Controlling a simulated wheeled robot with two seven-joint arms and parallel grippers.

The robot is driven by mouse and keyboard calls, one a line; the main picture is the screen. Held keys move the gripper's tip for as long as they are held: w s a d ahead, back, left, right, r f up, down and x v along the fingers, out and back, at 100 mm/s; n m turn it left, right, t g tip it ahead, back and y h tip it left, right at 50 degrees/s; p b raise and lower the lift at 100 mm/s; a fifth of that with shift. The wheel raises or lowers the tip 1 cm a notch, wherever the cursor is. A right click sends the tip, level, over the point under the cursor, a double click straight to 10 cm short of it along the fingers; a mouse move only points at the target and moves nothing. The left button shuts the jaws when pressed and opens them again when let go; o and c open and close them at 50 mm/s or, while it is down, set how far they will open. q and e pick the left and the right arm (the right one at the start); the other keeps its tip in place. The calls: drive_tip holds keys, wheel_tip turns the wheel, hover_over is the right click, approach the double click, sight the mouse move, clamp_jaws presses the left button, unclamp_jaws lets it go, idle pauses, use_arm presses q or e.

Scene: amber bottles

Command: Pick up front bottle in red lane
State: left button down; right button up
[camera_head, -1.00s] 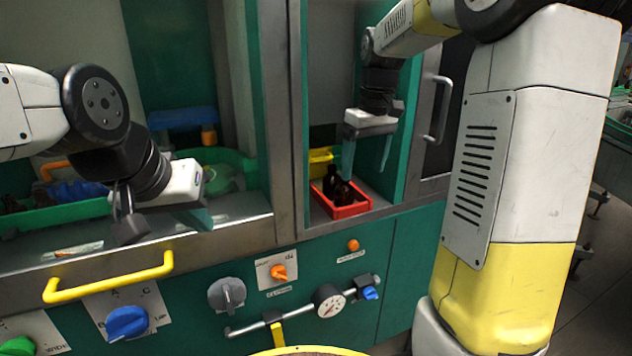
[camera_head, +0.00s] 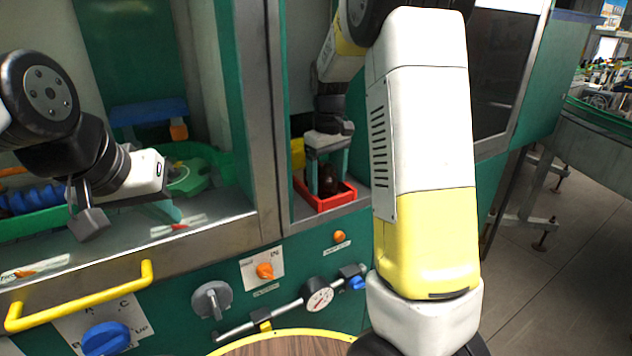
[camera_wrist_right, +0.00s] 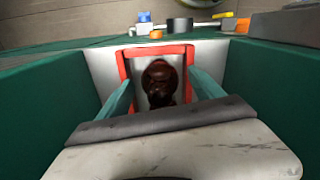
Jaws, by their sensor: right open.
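The red lane is a small red tray (camera_head: 347,196) on the cabinet floor in the right-hand bay. Dark amber bottles (camera_head: 328,181) stand in it; they overlap, so I cannot count them. My right gripper (camera_head: 327,176) is open and points down, its teal fingers on either side of a bottle. In the right wrist view the fingers (camera_wrist_right: 160,92) flank the dark bottle (camera_wrist_right: 158,78) inside the red tray (camera_wrist_right: 122,66). I cannot tell whether they touch it. My left gripper (camera_head: 130,222) is by the left bay's front ledge, partly seen side-on; its opening is unclear.
A yellow bin (camera_head: 298,152) stands behind the red tray. Green walls enclose the narrow bay closely. A yellow handle (camera_head: 85,299), knobs and a gauge (camera_head: 318,294) project from the panel below. Green trays fill the left bay.

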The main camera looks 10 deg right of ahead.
drive_tip(key=c, duration=1.5)
drive_tip(key=shift+r, duration=0.1)
